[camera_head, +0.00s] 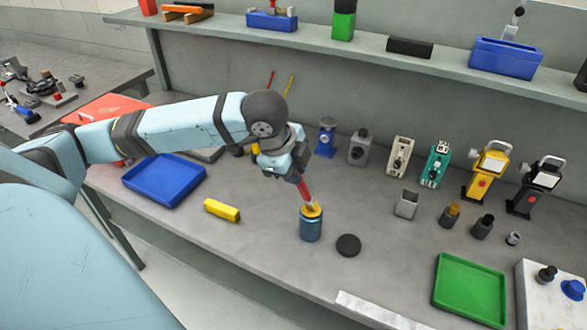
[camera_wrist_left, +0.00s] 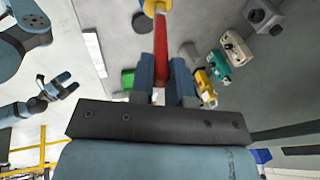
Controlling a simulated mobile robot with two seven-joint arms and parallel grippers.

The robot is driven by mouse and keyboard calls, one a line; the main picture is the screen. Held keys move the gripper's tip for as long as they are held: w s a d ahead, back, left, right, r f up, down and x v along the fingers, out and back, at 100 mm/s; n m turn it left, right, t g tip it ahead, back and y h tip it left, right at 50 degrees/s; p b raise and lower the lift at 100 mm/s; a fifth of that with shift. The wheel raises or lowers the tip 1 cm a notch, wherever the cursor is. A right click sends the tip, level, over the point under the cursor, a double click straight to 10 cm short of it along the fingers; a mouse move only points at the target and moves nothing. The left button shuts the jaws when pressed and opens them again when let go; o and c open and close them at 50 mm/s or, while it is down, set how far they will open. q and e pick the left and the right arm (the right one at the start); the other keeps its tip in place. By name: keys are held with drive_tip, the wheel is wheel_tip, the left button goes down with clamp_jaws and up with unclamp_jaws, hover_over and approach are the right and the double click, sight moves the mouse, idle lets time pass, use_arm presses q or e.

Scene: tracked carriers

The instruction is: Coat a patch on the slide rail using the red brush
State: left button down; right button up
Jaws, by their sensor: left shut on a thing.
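My left gripper (camera_head: 294,172) is shut on the red brush (camera_head: 304,190) above the middle of the bench. The brush points down, its lower end at the yellow-topped mouth of a blue can (camera_head: 311,230); I cannot tell how deep its tip is. In the left wrist view the red handle (camera_wrist_left: 161,45) is between the fingers (camera_wrist_left: 161,80). A pale flat strip (camera_head: 375,309) at the bench's front edge looks like the slide rail; it also shows in the left wrist view (camera_wrist_left: 94,54). My right gripper (camera_wrist_left: 66,84) is open and empty there.
A black disc (camera_head: 348,245) lies right of the can, a yellow block (camera_head: 221,210) to its left. A blue tray (camera_head: 165,181) is left, a green tray (camera_head: 469,290) right. Several devices stand behind, below a shelf (camera_head: 390,58).

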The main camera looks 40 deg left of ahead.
use_arm(q)
drive_tip(key=shift+p, duration=0.35)
idle(1.2)
wheel_tip(320, 180, up, 6)
drive_tip(key=p, duration=0.7)
drive_tip(key=shift+f, duration=0.25)
drive_tip(key=shift+r+p, duration=0.8)
drive_tip(key=shift+p, duration=0.3)
drive_tip(key=shift+f, duration=0.1)
